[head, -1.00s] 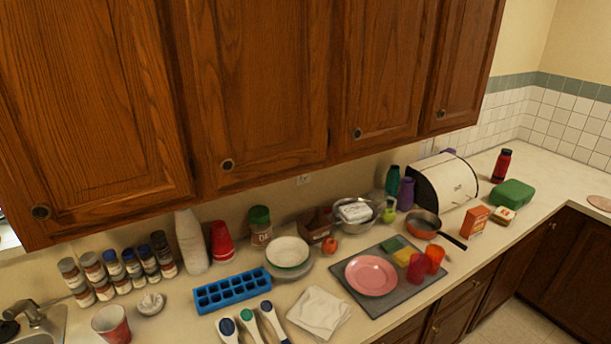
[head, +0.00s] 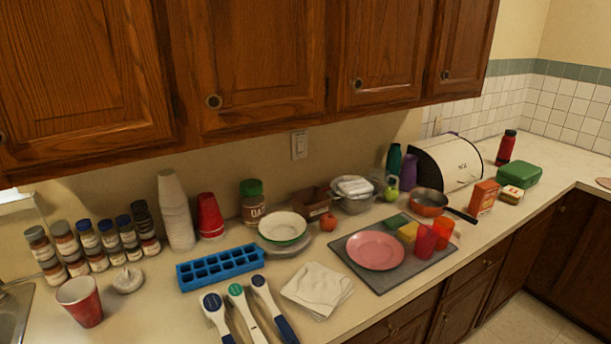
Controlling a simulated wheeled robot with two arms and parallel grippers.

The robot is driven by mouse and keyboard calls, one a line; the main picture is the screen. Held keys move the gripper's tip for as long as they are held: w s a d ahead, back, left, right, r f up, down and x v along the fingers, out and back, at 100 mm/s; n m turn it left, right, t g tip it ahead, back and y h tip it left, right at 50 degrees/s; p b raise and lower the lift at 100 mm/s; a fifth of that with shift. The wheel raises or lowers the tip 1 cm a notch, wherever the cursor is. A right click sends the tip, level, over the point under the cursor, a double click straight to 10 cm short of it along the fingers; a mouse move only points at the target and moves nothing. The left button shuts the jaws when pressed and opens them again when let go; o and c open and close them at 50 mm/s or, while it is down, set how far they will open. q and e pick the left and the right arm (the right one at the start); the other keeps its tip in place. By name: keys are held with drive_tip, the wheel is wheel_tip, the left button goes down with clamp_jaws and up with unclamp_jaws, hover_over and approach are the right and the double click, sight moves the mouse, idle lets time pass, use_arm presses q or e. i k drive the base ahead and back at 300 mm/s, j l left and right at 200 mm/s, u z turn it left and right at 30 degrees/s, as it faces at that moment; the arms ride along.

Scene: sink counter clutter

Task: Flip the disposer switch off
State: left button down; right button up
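A white wall switch (head: 299,145) is on the beige wall below the wooden cabinets, above the brown box and the oats jar. It is small, and I cannot tell from here which way its toggle points. A second small plate (head: 437,126) shows on the wall at the right, behind the bread box; its kind is unclear. Neither of my grippers is in the view.
Below the switch stand an oats jar (head: 252,202), a brown box (head: 312,204), stacked bowls (head: 283,228) and a metal bowl (head: 354,203). Stacked white cups (head: 176,212) and red cups (head: 210,216) stand left. A blue ice tray (head: 221,267) lies in front. Cabinets (head: 255,60) overhang the counter.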

sight(300, 148)
drive_tip(key=i+l, duration=0.15)
drive_tip(key=l, duration=0.2)
drive_tip(key=i+l+u, duration=0.15)
drive_tip(key=l, duration=0.25)
drive_tip(key=i+l, duration=0.2)
drive_tip(key=l, duration=0.2)
drive_tip(key=i+l+u, duration=0.15)
drive_tip(key=l, duration=0.2)
drive_tip(key=i+l, duration=0.1)
drive_tip(key=l, duration=0.3)
drive_tip(key=i+l+u, duration=0.15)
drive_tip(key=l, duration=0.25)
drive_tip(key=i+l, duration=0.1)
drive_tip(key=l, duration=0.35)
drive_tip(key=j+u, duration=0.05)
